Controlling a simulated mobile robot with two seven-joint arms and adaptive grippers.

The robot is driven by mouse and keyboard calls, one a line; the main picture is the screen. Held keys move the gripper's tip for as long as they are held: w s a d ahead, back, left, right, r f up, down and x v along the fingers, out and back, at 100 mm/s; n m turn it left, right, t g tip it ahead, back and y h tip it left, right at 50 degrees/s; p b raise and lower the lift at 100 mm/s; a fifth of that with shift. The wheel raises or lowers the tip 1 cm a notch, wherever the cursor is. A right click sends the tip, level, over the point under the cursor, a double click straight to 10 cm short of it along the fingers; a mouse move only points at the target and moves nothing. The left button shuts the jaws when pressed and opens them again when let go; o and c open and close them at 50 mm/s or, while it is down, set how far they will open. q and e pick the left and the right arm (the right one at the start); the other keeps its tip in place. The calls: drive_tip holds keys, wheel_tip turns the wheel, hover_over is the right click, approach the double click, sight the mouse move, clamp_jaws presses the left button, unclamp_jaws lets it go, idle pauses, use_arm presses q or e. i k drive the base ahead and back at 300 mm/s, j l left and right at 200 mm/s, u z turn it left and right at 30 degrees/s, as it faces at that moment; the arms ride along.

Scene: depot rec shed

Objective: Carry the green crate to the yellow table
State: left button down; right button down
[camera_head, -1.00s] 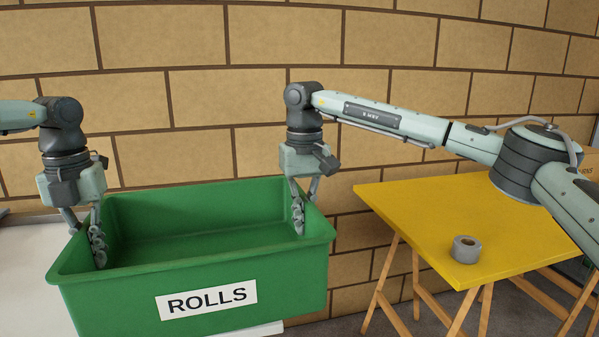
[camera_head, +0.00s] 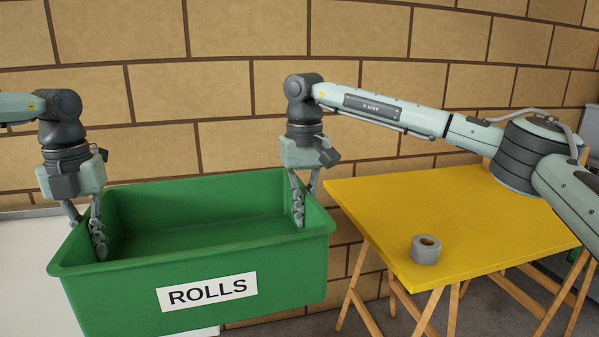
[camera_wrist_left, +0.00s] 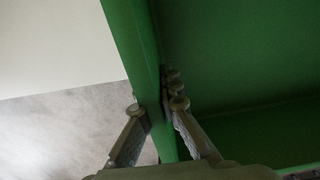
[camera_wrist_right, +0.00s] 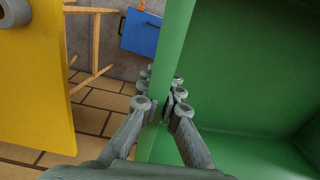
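The green crate (camera_head: 118,287) has a white ROLLS label and hangs level in front of me; what shows of its inside is empty. My left gripper (camera_head: 86,238) is shut on its left wall, one finger inside and one outside, as the left wrist view (camera_wrist_left: 155,110) shows. My right gripper (camera_head: 304,208) is shut on the right wall the same way, seen also in the right wrist view (camera_wrist_right: 158,108). The yellow table (camera_head: 400,205) stands to the right of the crate, on wooden trestle legs; it also shows in the right wrist view (camera_wrist_right: 30,90).
A grey tape roll (camera_head: 426,250) sits on the yellow table near its front left edge; the rest of the visible top is clear. A white surface (camera_head: 25,270) lies behind and left of the crate. A brick wall stands behind. A blue object (camera_wrist_right: 141,32) is on the floor beyond the table legs.

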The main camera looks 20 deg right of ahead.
sight(507, 207)
drive_tip(key=l, duration=3.5)
drive_tip(key=i+l, duration=0.15)
drive_tip(key=l, duration=0.25)
drive_tip(key=l+z, duration=0.1)
drive_tip(key=l, duration=0.25)
drive_tip(key=i, duration=0.05)
